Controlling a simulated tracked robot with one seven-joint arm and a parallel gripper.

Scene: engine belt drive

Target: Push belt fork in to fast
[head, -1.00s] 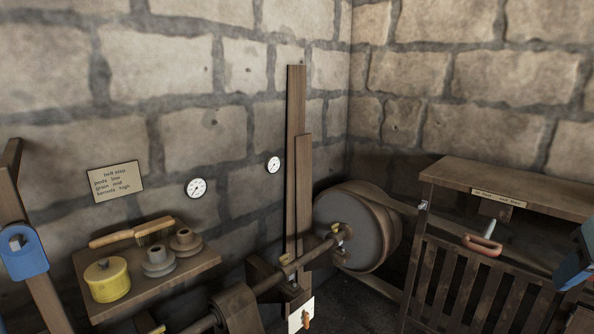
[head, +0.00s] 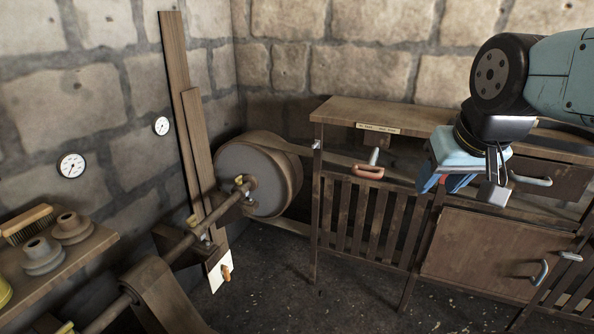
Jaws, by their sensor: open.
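A red-orange handle (head: 370,172) with a grey upright lever (head: 374,156) sits on the front of the wooden bench frame, below a small label (head: 377,127) whose text is too small to read. I take this handle to be the belt fork's. A belt (head: 328,158) runs from the big drum (head: 262,175) toward it. My gripper (head: 442,184) hangs to the right of the handle, in front of the bench, apart from it. Its blue fingers are open and empty. The part of the bench behind my arm is hidden.
A slatted guard (head: 355,212) fills the bench front beneath the handle. Right of it are a wooden door (head: 495,255) and a drawer (head: 550,180) with metal handles. The dark floor between is clear.

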